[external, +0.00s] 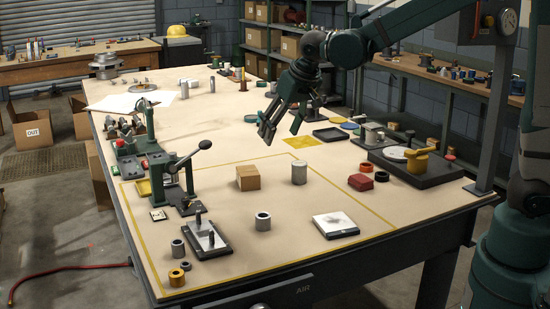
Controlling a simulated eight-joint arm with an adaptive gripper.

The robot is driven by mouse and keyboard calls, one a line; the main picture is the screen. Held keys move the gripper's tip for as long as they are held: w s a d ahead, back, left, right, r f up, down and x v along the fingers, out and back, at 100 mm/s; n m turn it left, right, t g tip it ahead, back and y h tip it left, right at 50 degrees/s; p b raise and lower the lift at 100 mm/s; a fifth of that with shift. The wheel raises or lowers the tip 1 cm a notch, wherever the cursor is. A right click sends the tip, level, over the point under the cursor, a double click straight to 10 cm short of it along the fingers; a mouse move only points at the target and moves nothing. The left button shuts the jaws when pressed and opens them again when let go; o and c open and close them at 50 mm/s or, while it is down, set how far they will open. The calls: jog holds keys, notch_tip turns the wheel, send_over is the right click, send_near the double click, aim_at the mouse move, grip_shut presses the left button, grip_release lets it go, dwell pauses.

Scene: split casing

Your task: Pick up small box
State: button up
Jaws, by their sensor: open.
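A small brown cardboard box (248,178) sits upright on the table, inside the yellow outlined area near its middle. My gripper (281,128) hangs in the air above the table, beyond the box and a little to its right in the picture. Its fingers are spread, with nothing visible between them. It is clearly apart from the box.
A grey cylinder (299,173) stands just right of the box. A lever press (178,178) stands to its left. A plate with pins (207,240), a short tube (263,221) and a white-topped block (336,225) lie in front. A turntable fixture (416,165) stands at right.

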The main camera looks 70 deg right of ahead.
jog(key=w+d+f+m+g+p, duration=0.1)
jog(key=w+d+f+m, duration=0.1)
jog(key=w+d+f, duration=0.6)
jog(key=m+g+h+p, duration=0.1)
jog(key=m+p, duration=0.1)
jog(key=m, duration=0.1)
send_near(248, 171)
jog(key=shift+x, duration=1.05)
jog(key=shift+w+d+f, duration=0.15)
jog(key=shift+w+f, duration=0.1)
jog(key=shift+f, duration=0.2)
jog(key=shift+f, duration=0.1)
jog(key=shift+w+d+f, duration=0.15)
jog(key=shift+d+f, duration=0.05)
jog(key=shift+f, duration=0.3)
jog(key=shift+w+d+f, duration=0.1)
jog(key=shift+d+f, duration=0.1)
jog(key=shift+f, duration=0.4)
jog(key=shift+b+x, duration=0.6)
jog(key=shift+x, duration=1.95)
